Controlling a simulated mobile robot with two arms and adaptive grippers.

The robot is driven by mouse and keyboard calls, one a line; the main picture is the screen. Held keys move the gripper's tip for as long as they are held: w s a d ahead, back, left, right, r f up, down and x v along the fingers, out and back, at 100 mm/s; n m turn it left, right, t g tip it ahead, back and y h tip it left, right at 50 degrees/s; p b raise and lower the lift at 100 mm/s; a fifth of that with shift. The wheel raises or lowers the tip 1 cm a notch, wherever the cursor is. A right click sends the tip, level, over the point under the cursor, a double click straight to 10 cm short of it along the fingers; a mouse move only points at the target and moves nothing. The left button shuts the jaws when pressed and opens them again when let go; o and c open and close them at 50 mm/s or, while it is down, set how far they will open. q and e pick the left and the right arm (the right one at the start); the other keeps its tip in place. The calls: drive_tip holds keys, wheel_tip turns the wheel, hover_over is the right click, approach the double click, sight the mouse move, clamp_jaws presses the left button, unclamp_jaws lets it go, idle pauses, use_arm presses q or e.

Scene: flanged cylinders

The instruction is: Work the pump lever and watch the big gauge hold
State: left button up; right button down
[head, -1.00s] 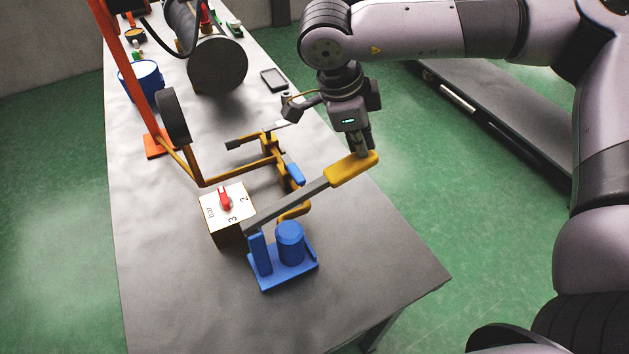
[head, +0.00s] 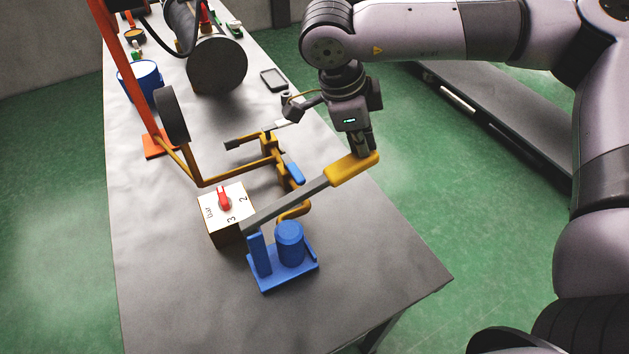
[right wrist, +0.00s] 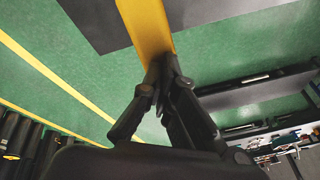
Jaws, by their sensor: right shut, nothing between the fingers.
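A blue hand pump (head: 289,245) stands near the front of the table. Its grey lever (head: 287,204) rises to the right and ends in a yellow handle (head: 353,169). My right gripper (head: 365,147) is shut and empty, its fingertips at the top of the handle. In the right wrist view the closed fingertips (right wrist: 165,72) meet the yellow handle (right wrist: 147,28). A dark round disc (head: 172,117) on a yellow pipe may be the big gauge; its dial face is not visible. My left gripper is not in view.
A box (head: 228,212) with a white numbered face and red pointer stands left of the pump. Yellow pipework (head: 270,160) with a blue handle lies behind the lever. A dark flanged cylinder (head: 217,62) lies farther back. The table's front (head: 350,285) is bare.

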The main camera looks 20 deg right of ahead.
sight(366, 164)
drive_tip(key=shift+f, duration=0.15)
idle(0.3)
drive_tip(key=shift+b+x, duration=1.45)
drive_tip(key=shift+f, duration=0.1)
drive_tip(key=shift+b+x, duration=1.3)
drive_tip(key=shift+a+f, duration=0.1)
drive_tip(key=shift+f, duration=0.05)
drive_tip(key=shift+f+b, duration=1.3)
drive_tip(key=shift+f, duration=0.05)
